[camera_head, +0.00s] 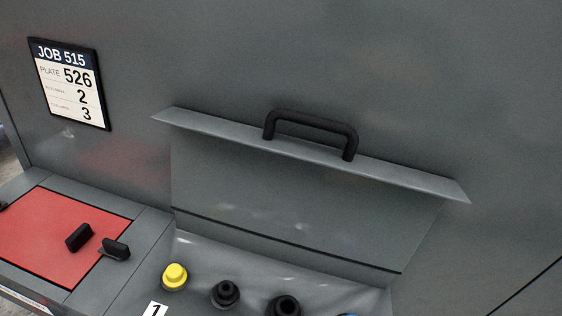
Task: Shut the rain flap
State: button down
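The rain flap (220,134) is a grey metal plate on the grey enclosure wall. It juts out from the wall above a recessed panel, so it stands open. A black bar handle (311,123) is fixed on its upper face, near the middle. Below the flap, the recess back and a sloped panel with controls are uncovered. My gripper does not show in this view, so its opening and anything in it cannot be seen.
A yellow button (174,276) and black knobs (225,293) stand on the sloped panel below. At left are a red plate (60,235) with black latches (80,237) and a job card (70,83). The wall above the flap is clear.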

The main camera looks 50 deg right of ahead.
aim_at(346, 205)
jog(key=z, duration=0.1)
jog(key=k, duration=0.4)
jog(key=z, duration=0.65)
